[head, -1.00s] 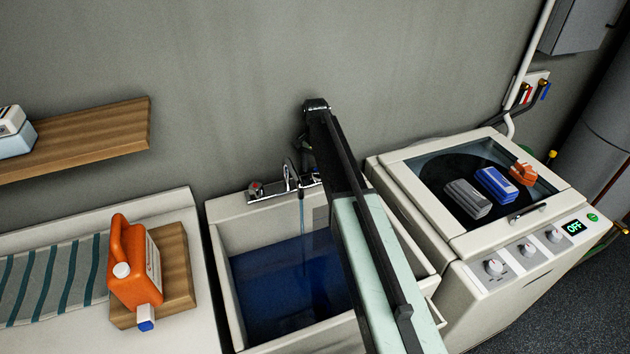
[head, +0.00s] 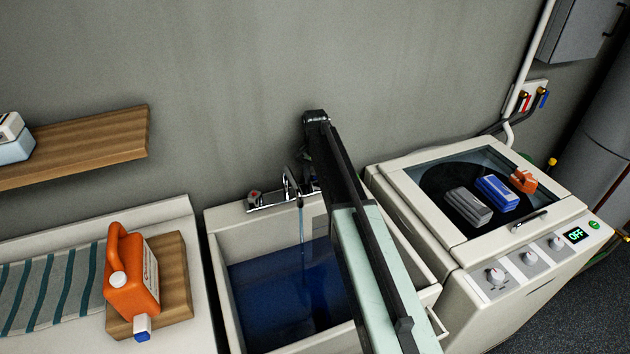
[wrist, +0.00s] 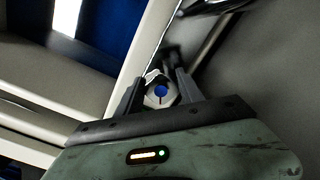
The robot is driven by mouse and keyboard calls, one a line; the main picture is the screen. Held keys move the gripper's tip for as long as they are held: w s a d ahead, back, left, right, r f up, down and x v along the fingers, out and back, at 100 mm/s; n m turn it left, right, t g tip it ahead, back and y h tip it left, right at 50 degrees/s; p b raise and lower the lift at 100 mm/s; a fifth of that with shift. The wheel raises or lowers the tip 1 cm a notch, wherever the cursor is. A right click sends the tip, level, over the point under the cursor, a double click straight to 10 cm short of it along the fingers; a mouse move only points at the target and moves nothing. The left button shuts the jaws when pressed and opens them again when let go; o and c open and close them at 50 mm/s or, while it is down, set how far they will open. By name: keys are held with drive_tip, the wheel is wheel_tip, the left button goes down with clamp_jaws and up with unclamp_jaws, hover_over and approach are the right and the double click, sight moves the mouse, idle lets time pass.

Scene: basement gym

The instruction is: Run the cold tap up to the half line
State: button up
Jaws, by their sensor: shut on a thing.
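The tap (head: 289,188) is on the sink's back ledge, with a red-marked handle (head: 255,198) at its left. A thin stream of water (head: 301,222) falls from the spout into the sink (head: 218,262). Blue-looking water (head: 280,285) covers the sink's bottom; my arm hides its right part. In the wrist view, my gripper (wrist: 159,82) is shut on the cold tap knob (wrist: 161,92), which has a blue dot. In the head view my arm hides the jaws and most of that knob. I cannot make out a half line on the sink wall.
A top-loading washer (head: 455,250) stands right of the sink, with grey, blue and orange items on its glass lid. At left, an orange jug (head: 130,280) stands on a wooden board (head: 175,275) on the counter. A wooden shelf (head: 90,140) is above.

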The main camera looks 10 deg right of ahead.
drive_tip(key=n, duration=0.7)
drive_tip(key=shift+d, duration=0.15)
drive_tip(key=n, duration=0.5)
drive_tip(key=shift+d+n, duration=0.1)
drive_tip(key=shift+n, duration=0.2)
idle(0.3)
drive_tip(key=o, duration=1.4)
wheel_tip(320, 180, up, 8)
drive_tip(key=p, duration=0.8)
